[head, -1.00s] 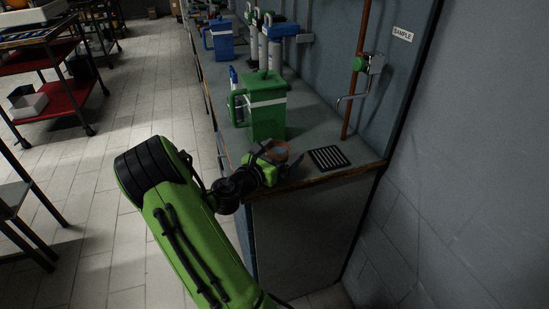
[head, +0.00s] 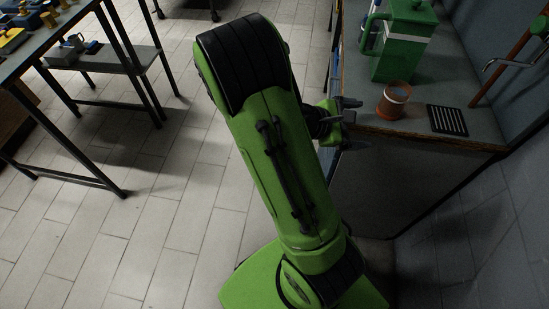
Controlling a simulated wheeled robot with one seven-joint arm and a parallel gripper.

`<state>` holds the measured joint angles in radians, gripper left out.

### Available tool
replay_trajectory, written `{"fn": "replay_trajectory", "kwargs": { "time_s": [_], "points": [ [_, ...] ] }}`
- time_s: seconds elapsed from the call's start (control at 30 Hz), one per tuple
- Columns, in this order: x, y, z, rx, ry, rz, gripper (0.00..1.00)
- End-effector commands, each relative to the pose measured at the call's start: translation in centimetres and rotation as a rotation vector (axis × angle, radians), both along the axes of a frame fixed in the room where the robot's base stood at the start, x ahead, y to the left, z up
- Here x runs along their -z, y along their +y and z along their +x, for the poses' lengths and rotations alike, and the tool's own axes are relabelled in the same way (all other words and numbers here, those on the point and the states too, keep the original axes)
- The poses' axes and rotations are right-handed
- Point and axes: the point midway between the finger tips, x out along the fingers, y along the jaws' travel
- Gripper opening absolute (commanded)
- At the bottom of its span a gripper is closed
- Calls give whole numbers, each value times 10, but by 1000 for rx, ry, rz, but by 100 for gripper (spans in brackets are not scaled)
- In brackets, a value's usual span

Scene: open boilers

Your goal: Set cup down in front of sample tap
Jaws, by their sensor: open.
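The cup (head: 394,103) is brownish with a pale band and stands upright on the counter, just left of the black slotted drain grate (head: 447,120). The sample tap (head: 503,63) is at the right edge, a bent metal spout beside a reddish-brown pipe. My gripper (head: 352,122) is open and empty at the counter's left edge, to the left of the cup and apart from it. My arm partly hides the gripper's base.
A green jug (head: 402,45) with a white band stands on the counter (head: 375,128) behind the cup. A table (head: 52,58) with loose items stands at far left. The tiled floor between is clear.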

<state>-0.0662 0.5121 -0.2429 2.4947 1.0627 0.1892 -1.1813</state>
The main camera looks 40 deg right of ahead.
Motion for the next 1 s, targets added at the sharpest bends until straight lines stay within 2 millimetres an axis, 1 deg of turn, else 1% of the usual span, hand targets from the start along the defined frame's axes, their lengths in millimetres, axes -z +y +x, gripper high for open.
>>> {"fn": "replay_trajectory", "kwargs": {
  "time_s": [0.03, 0.07, 0.1, 0.13, 0.17, 0.2, 0.23, 0.27, 0.3, 0.37, 0.4, 0.5, 0.6, 0.67, 0.93, 1.0],
  "points": [
    [3, 15, 0, 58, -176, 86, 95],
    [6, 26, 1, 99, -277, 144, 95],
    [8, 43, 4, 151, -407, 225, 95],
    [8, 57, 7, 190, -500, 287, 95],
    [7, 72, 10, 229, -589, 353, 95],
    [3, 93, 14, 277, -701, 443, 95],
    [-2, 109, 16, 312, -776, 510, 95],
    [-8, 126, 18, 344, -846, 578, 95],
    [-18, 149, 19, 382, -928, 669, 95],
    [-36, 182, 16, 430, -1028, 799, 95],
    [-48, 203, 11, 453, -1079, 877, 95],
    [-72, 244, -7, 487, -1153, 1023, 95],
    [-84, 266, -22, 500, -1182, 1096, 95],
    [-87, 272, -27, 505, -1187, 1113, 95],
    [-88, 274, -28, 509, -1187, 1119, 95],
    [-94, 274, -28, 508, -1187, 1119, 95]
  ]
}}
